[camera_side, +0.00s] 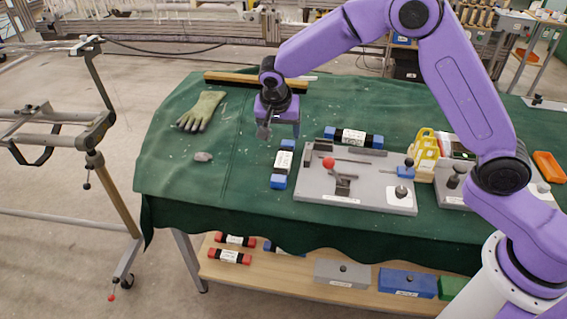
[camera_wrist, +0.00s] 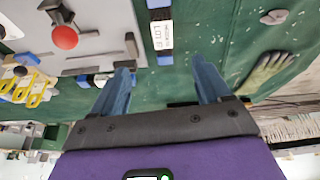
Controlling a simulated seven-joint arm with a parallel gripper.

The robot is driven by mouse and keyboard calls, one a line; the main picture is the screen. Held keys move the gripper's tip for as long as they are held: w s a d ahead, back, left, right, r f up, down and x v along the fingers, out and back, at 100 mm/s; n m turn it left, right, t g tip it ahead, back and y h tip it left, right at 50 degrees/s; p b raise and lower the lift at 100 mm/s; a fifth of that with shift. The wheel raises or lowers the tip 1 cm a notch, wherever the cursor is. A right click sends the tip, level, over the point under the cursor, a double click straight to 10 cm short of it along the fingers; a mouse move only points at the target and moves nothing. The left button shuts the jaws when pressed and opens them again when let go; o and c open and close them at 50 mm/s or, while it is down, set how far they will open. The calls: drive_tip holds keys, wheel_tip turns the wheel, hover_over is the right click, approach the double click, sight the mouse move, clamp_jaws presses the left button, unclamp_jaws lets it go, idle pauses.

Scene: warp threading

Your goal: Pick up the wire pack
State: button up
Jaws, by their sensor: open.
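One wire pack (camera_side: 283,163), black with blue ends and a white label, lies on the green cloth left of the grey fixture plate. It also shows in the wrist view (camera_wrist: 162,34), top centre, beyond the fingertips. A second similar pack (camera_side: 354,138) lies behind the plate; in the wrist view a blue-ended piece near my left finger, partly hidden by it, appears to be this one. My gripper (camera_side: 281,129) is open and empty, pointing down above the cloth, just behind the first pack in the side view. Its two blue-grey fingers (camera_wrist: 163,70) are apart, touching neither pack.
The grey fixture plate (camera_side: 315,187) carries a red ball knob (camera_side: 328,162) and clamps. A yellow rack (camera_side: 427,150) stands to its right. A green glove (camera_side: 201,111) and a grey lump (camera_side: 203,157) lie left. Red-ended packs (camera_side: 230,257) lie on the lower shelf. The cloth's left side is mostly clear.

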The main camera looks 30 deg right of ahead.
sight(283, 160)
drive_tip(key=shift+m, duration=0.4)
drive_tip(key=x, duration=1.2)
drive_tip(key=w+x, duration=0.1)
drive_tip(key=x, duration=0.5)
drive_tip(key=shift+w+d, duration=0.15)
drive_tip(key=shift+d, duration=0.15)
drive_tip(key=shift+c, duration=0.3)
clamp_jaws()
drive_tip(key=shift+r, duration=0.2)
